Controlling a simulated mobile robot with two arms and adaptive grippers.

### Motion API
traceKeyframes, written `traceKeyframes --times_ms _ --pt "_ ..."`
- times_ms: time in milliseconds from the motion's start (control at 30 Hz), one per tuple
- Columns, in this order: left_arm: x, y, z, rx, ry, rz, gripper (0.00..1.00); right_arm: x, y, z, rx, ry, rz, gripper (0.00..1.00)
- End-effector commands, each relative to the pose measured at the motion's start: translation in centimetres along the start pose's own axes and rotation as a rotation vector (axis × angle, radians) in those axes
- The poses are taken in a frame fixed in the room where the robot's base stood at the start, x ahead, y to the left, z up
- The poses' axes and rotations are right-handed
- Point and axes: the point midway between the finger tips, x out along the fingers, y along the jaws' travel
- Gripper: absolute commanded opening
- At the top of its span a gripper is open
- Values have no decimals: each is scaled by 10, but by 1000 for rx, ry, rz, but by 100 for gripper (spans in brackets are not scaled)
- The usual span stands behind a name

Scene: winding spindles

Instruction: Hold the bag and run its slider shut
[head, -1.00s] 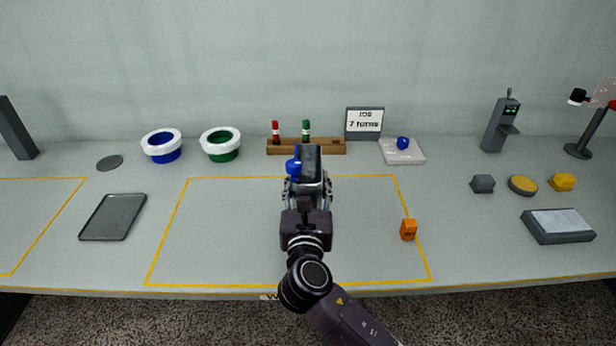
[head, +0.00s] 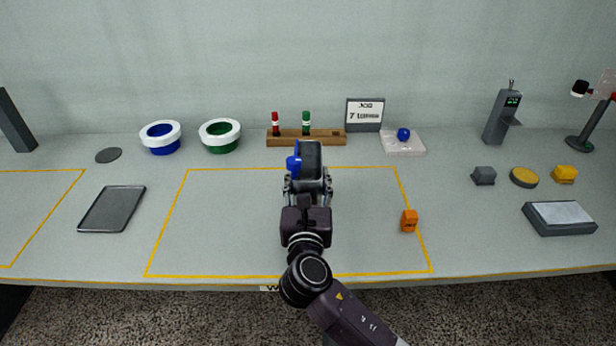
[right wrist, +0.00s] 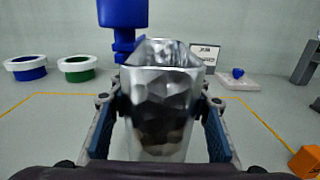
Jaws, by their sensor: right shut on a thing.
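A silvery, crinkled bag (right wrist: 160,105) stands upright between the fingers of my right gripper (head: 307,185). The right wrist view shows a finger pressed on each side of it. In the head view the bag (head: 312,153) looks dark grey. A blue piece (head: 294,163), which looks like the slider, is at the bag's upper left. In the right wrist view this blue piece (right wrist: 123,20) rises above the bag's left top edge; I cannot tell how far the bag's top is closed. The bag's lower part is mostly hidden by my gripper in the head view. My left gripper is not in view.
A yellow outline (head: 165,222) marks the bench under my right arm. Behind are a wooden rack (head: 300,137), a sign (head: 365,114) and a pale pad (head: 405,145) with a blue knob. A grey tray (head: 112,209) lies left.

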Motion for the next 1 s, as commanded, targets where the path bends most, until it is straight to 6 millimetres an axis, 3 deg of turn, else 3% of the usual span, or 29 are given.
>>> traceKeyframes --times_ms 1000 --pt "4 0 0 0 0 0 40 0 0 -11 -1 0 0 12"
